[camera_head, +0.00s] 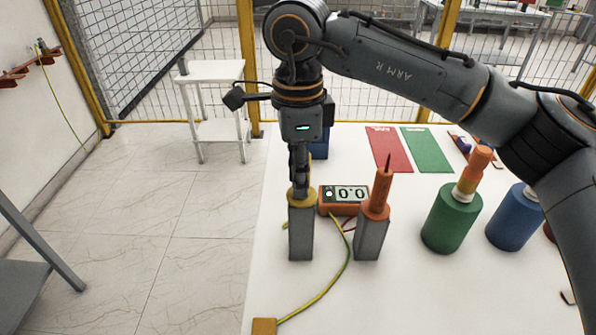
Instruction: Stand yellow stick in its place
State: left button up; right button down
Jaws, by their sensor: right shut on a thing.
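My right gripper (300,180) points straight down at the left side of the white table. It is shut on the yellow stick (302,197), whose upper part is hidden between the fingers. The yellow base of the stick shows at the top of a grey block (301,232). I cannot tell whether it is fully seated or just touching. Beside it on the right, an orange stick (382,183) with a pointed tip stands upright on a second grey block (370,238). My left gripper is not in view.
A meter reading 0.0 (345,194) sits behind the blocks. A yellow-green cable (338,275) runs to the front edge. Green (452,222) and blue (512,220) cylinders stand to the right. Red (388,150) and green (428,150) mats lie behind. The front right table is mostly clear.

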jog(key=shift+f, duration=0.1)
jog(key=c, duration=1)
grip_release()
